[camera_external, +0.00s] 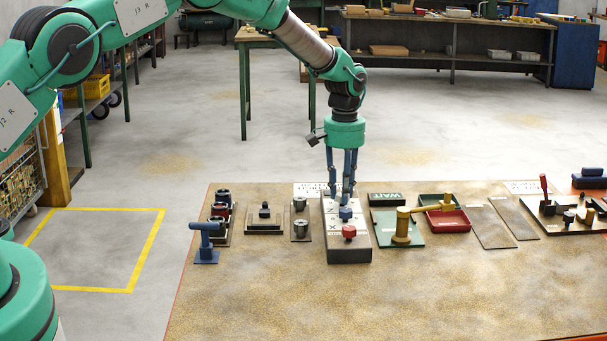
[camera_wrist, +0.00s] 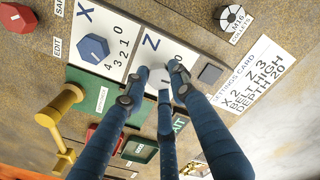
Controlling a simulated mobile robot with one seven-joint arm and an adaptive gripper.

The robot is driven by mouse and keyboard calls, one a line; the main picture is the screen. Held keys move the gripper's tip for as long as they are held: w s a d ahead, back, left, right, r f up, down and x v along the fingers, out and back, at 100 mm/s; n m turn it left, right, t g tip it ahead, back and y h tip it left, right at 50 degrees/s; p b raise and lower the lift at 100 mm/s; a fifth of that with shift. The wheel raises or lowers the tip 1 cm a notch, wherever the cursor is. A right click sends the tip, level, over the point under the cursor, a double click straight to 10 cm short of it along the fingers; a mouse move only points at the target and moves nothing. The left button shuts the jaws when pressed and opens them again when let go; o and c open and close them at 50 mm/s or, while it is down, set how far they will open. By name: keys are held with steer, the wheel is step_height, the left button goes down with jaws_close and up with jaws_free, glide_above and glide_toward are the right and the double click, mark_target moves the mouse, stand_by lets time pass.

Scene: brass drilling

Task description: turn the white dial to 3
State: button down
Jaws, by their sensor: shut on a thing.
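The control box (camera_external: 349,255) stands on the bench with dial panels marked Z and X. My gripper (camera_external: 347,192) reaches down from above onto the Z panel (camera_wrist: 153,42). In the wrist view my gripper's dark blue fingers (camera_wrist: 158,78) close at the lower part of this panel. The white dial is mostly hidden between the fingers, and its pointer cannot be read. Parts of the digits 1 and 0 show beside the fingertips. The blue X dial (camera_wrist: 93,48) sits beside, with its scale 0 to 3 and higher visible; it is also in the external view (camera_external: 346,213).
A red knob (camera_external: 349,232) is at the box's front, by SAFE and EDIT labels. The settings card (camera_wrist: 258,75) reads X 2, Z 3, belt high, depth 20. A brass mallet-like piece (camera_external: 403,225) stands right, a blue stand (camera_external: 206,241) left. The front bench is clear.

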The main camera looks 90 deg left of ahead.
steer(key=m, duration=0.3)
steer(key=m+b, duration=0.1)
steer(key=shift+w+a+r+m, duration=0.15)
steer(key=shift+a+r+m, duration=0.1)
steer(key=shift+m, duration=1.35)
steer(key=shift+b, duration=0.3)
steer(key=shift+w+r, duration=0.15)
steer(key=c, duration=1.7)
jaws_free()
steer(key=shift+o, duration=1.3)
steer(key=shift+d+f, duration=0.15)
steer(key=shift+f, duration=0.15)
steer(key=shift+r, duration=0.1)
step_height(320, 180, up, 12)
